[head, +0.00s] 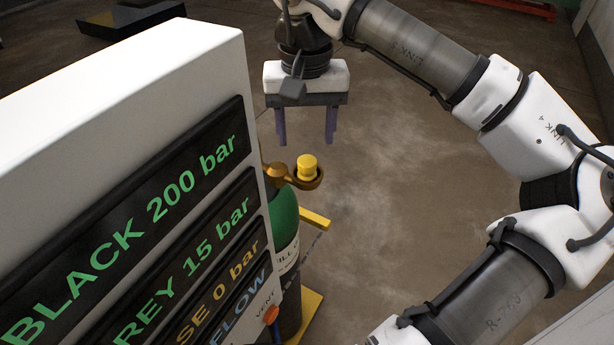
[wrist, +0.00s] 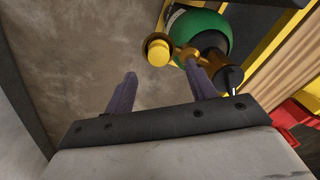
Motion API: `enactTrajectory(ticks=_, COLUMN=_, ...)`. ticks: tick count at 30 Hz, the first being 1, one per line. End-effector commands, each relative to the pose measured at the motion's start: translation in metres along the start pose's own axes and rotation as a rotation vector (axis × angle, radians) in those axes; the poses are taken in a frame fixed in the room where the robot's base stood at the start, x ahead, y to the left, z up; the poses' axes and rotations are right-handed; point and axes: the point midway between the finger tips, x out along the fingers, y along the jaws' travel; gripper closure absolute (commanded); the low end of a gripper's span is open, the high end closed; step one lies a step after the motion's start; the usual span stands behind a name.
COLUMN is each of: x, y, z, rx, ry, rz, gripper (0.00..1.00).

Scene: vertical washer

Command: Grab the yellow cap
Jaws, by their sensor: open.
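The yellow cap (head: 307,166) sits in a brass ring-like holder (head: 310,183) at the top of a green cylinder (head: 284,215) in the head view. My gripper (head: 306,142) is open and empty, its two purple fingers pointing down above the cap in the picture. In the wrist view the yellow cap (wrist: 158,54) lies beyond the fingertips, between them but nearer the right one. My gripper (wrist: 161,80) touches nothing that I can make out. The right finger overlaps part of the brass fitting (wrist: 192,54) in that view; I cannot tell the gap.
A large white panel (head: 110,75) with dark text displays stands close at left, beside the cylinder. A yellow frame (head: 314,218) surrounds the cylinder's lower part. An orange knob (head: 271,315) sticks out at the panel's edge. The floor (head: 400,200) to the right is clear.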

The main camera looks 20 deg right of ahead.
Motion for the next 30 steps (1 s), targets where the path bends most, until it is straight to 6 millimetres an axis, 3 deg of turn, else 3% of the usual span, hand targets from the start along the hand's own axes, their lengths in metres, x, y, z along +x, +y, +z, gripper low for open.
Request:
enactTrajectory(ticks=10, x=0.046, y=0.002, z=0.003, rx=0.000, ry=-0.001, rz=0.001, gripper=0.44)
enactTrajectory(ticks=19, x=0.049, y=0.001, z=0.003, rx=-0.001, ry=0.001, rz=0.000, gripper=0.44)
enactTrajectory(ticks=30, x=0.049, y=0.001, z=0.003, rx=0.000, ry=0.000, rz=0.000, gripper=0.93)
